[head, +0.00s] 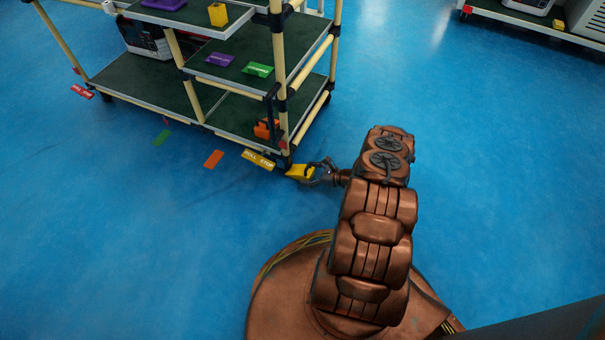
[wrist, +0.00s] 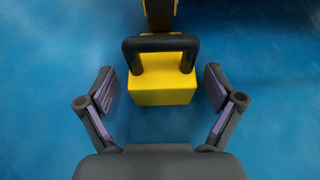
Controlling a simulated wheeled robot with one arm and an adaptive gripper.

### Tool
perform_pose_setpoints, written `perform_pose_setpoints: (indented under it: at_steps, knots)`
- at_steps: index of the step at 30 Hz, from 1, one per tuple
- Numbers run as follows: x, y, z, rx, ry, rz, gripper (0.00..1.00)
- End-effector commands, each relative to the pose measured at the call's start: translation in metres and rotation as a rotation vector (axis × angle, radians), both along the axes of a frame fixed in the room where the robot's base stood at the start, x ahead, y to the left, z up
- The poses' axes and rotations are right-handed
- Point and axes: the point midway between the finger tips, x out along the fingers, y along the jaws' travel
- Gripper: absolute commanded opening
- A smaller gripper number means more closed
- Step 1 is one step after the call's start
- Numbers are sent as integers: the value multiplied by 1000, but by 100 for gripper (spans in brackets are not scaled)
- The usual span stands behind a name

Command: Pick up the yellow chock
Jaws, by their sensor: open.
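The yellow chock (head: 300,172) sits on the blue floor at the near corner of the rack, by its corner post. In the wrist view the chock (wrist: 162,84) is a yellow block with a black handle arched over its top. My gripper (head: 318,172) is right beside it in the head view. In the wrist view my gripper (wrist: 160,92) is open, with one finger on each side of the chock and a gap on both sides. The fingers do not appear to touch it.
The rack (head: 200,112) with cream posts and dark green shelves stands at upper left. A yellow "ROLL STOP" label (head: 258,159) is at its lower edge. An orange object (head: 266,129) is on its bottom shelf. Orange (head: 213,159) and green (head: 161,138) patches mark the floor. Floor to the right is clear.

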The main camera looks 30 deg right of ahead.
Motion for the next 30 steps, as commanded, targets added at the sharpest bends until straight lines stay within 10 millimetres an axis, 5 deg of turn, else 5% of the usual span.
perform_pose_setpoints:
  at_steps: [7, 15, 30]
  knots:
    - [26, 14, -13, 1, 0, 4, 92]
    - [30, 16, -12, 1, 0, 4, 92]
    - [30, 16, -12, 0, 0, 4, 41]
